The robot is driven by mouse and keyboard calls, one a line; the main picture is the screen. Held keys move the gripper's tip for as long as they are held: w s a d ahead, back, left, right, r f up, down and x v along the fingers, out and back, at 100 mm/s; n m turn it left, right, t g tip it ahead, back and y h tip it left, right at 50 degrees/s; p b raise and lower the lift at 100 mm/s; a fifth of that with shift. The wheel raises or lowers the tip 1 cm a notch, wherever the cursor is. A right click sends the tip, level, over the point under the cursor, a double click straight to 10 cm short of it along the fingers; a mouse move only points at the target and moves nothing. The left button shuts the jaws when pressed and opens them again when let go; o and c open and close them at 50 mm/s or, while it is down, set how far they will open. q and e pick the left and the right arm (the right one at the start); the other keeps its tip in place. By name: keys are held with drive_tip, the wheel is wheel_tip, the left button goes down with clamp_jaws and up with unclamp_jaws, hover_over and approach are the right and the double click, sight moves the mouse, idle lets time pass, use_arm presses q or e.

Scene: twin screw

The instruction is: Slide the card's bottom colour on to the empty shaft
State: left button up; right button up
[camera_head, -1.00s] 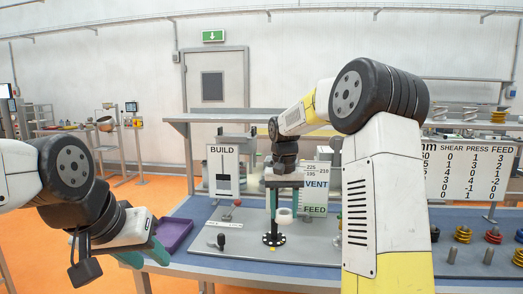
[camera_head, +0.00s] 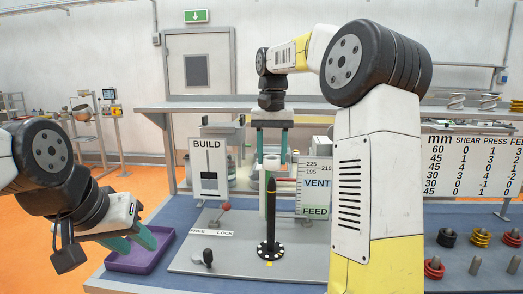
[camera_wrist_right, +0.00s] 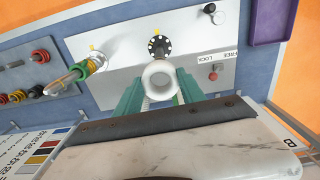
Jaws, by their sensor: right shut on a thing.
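My right gripper (camera_head: 272,152) is shut on a white ring (camera_head: 271,162), which also shows between its green fingers in the right wrist view (camera_wrist_right: 159,80). A bare dark shaft (camera_head: 271,205) stands upright on a round black base (camera_head: 269,250); its tip appears just below the ring. Exact alignment cannot be told. The BUILD card (camera_head: 208,168) shows a black block with a thin line above it on white. My left gripper (camera_head: 135,242) is open and empty by the purple tray (camera_head: 130,262).
The right wrist view shows a second shaft with green, yellow and red rings (camera_wrist_right: 85,70). Several ring-loaded pegs (camera_head: 480,240) stand at the right. A red-knobbed lever (camera_head: 225,206) and a black knob (camera_head: 208,257) are on the grey plate. My right arm hides part of the bench.

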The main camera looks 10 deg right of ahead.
sight(272, 178)
drive_tip(key=shift+f, duration=2.7)
drive_tip(key=shift+f, duration=4.8)
drive_tip(key=o, duration=1.5)
drive_tip(key=shift+c, duration=0.2)
drive_tip(key=shift+r, duration=3.95)
